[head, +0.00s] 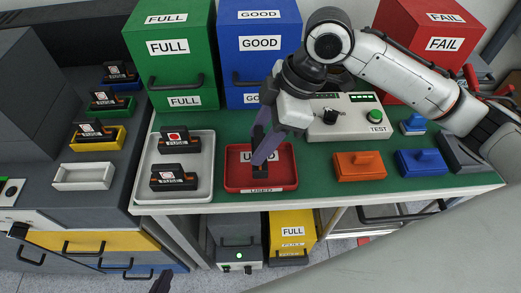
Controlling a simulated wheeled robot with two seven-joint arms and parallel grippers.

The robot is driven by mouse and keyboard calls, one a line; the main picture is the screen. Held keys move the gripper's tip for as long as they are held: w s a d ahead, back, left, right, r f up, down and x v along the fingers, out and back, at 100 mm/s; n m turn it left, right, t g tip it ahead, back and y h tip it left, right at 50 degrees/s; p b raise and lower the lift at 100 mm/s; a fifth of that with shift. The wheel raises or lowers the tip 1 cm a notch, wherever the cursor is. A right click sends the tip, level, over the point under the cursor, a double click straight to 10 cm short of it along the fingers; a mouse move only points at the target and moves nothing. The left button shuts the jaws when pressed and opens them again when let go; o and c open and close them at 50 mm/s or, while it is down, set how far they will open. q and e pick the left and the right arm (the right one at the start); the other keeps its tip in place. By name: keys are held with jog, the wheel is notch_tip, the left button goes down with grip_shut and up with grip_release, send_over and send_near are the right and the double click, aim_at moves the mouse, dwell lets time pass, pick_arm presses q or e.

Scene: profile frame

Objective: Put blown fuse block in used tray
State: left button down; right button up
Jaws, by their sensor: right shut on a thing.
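The red tray labelled USED (291,179) lies on the green worktop. My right gripper (262,160) points down into it and is shut on a dark block (260,172), probably a fuse block, mostly hidden by the fingers. I cannot tell whether the block touches the tray floor. To the left, a pale tray (205,190) holds a black fuse block with a red mark (175,140) and a second fuse block (173,178). Only a dark tip of my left gripper (162,282) shows at the bottom edge; its opening cannot be seen.
Green FULL (183,68), blue GOOD (235,70) and red FAIL (400,35) cabinets stand behind. Orange (360,166) and blue (420,163) handled blocks lie right. More fuse blocks stand on the left counter beside an empty white tray (84,177).

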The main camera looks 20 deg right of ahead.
notch_tip(320, 180, down, 4)
jog(key=shift+r, duration=0.1)
pick_arm(q)
jog(key=shift+s+f, duration=0.25)
jog(key=shift+f, duration=0.05)
pick_arm(e)
jog(key=o, duration=1.1)
pick_arm(q)
jog(key=shift+s, duration=0.1)
jog(key=shift+f, duration=0.1)
jog(key=shift+r+p, duration=0.4)
jog(key=shift+r, duration=0.2)
pick_arm(e)
jog(key=v, duration=1.2)
jog(key=shift+r, duration=0.1)
